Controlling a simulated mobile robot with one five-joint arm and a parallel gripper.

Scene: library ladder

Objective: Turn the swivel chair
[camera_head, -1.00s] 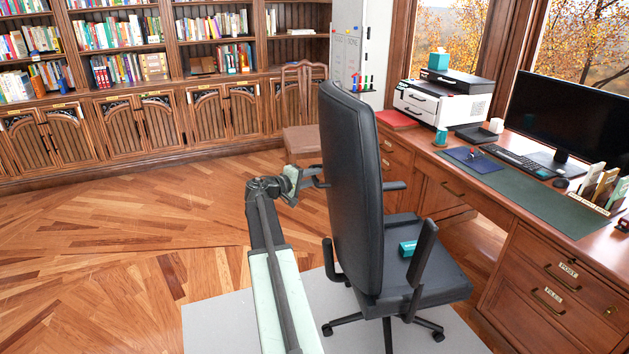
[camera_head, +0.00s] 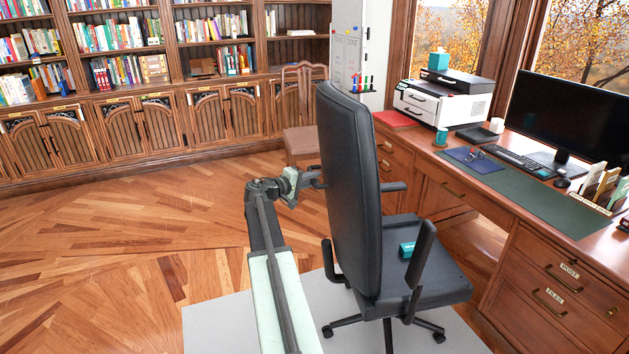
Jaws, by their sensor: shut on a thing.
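The black swivel chair (camera_head: 352,190) stands in the middle right of the head view, its tall backrest towards me and to the left, its seat towards the desk. My gripper (camera_head: 314,178) is at the left edge of the backrest, at the end of my arm. It is shut on a part of the chair there. The backrest hides the fingertips and the exact spot of the grip.
The wooden desk (camera_head: 480,195) with printer (camera_head: 443,97) and monitor (camera_head: 575,115) is close on the right. A wooden chair (camera_head: 302,140) stands behind my gripper. A grey mat (camera_head: 215,325) lies under the swivel chair. The floor on the left is clear.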

